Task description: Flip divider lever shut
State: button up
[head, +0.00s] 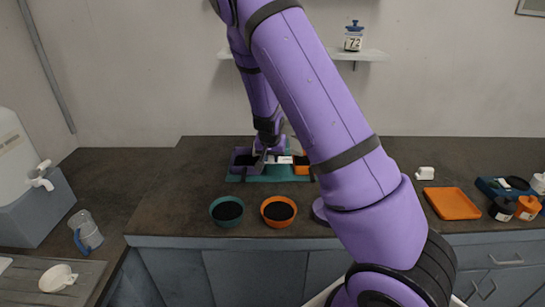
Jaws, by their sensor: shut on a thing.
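The divider stands on a teal base (270,178) at the back of the dark counter. A dark purple box (241,160) is at its left, an orange part (301,165) at its right, and a small white piece (285,160) shows between them. My gripper (266,152) reaches down onto the middle of the divider from above and is shut on the divider lever. The lever is too small and too covered by my gripper for its angle to be told. My arm hides part of the divider's right side.
A teal bowl (227,222) and an orange bowl (278,222), both with dark contents, stand near the front edge. An orange tray (452,203), a white object (425,173) and bottles (502,208) are at right. Bare counter (165,190) lies left.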

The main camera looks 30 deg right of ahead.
dwell(0.3)
jog(key=o, duration=0.9)
jog(key=shift+a+r, duration=0.1)
jog(key=shift+r, duration=0.05)
jog(key=v, duration=1)
jog(key=shift+r, duration=0.25)
jog(key=shift+a, duration=0.1)
